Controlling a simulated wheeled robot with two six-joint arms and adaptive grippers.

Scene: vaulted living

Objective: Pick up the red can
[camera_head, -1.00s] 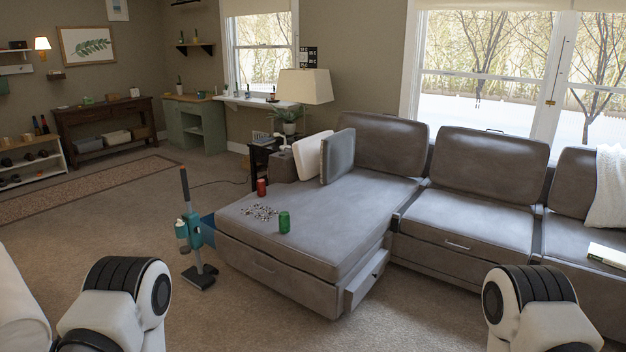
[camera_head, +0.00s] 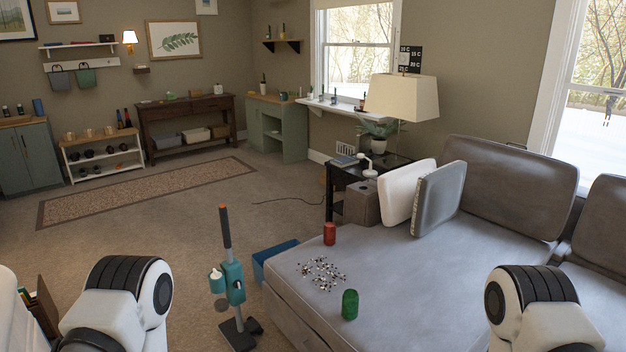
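The red can (camera_head: 329,234) stands upright on the grey sofa's chaise (camera_head: 395,270), near its far left corner. A green can (camera_head: 350,304) stands nearer to me on the same chaise. A patch of small scattered pieces (camera_head: 320,273) lies between the two cans. Parts of both my arms show at the lower left and lower right, well short of the red can. Neither gripper is in view.
A teal upright vacuum (camera_head: 230,285) stands on the carpet left of the chaise. A blue bin (camera_head: 272,258) sits beside the chaise's left edge. Carpet at left is open.

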